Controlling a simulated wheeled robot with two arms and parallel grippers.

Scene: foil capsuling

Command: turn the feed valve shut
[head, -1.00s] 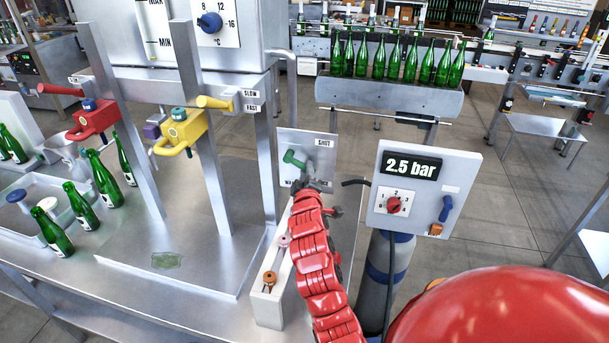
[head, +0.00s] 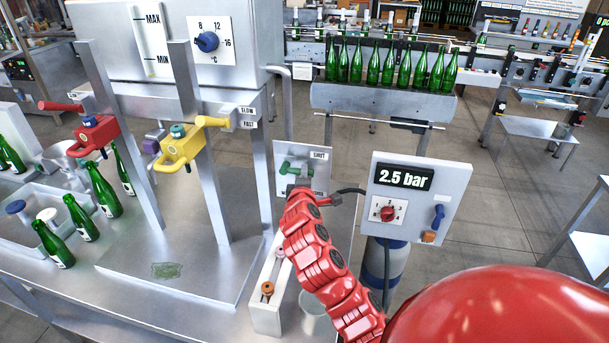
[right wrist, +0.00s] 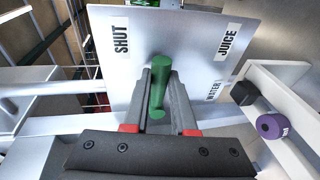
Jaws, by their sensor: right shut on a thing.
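The feed valve is a green lever (head: 296,167) on a small grey panel (head: 318,182) with a SHUT label at its upper right. In the right wrist view the green lever (right wrist: 159,80) stands between my fingers, with SHUT, JUICE and WATER labels around it on the panel (right wrist: 205,60). My right gripper (head: 297,184) reaches the lever from the front. In the right wrist view my right gripper (right wrist: 160,98) has one finger on each side of the lever and is shut on it. In the head view the lever lies roughly level. My left gripper is not in view.
A pressure box (head: 420,195) reading 2.5 bar stands close to the right of my arm. A white rail with knobs (head: 268,305) is at the left. Yellow (head: 181,150) and red (head: 95,135) taps stand further left. Green bottles (head: 390,62) stand behind on a conveyor.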

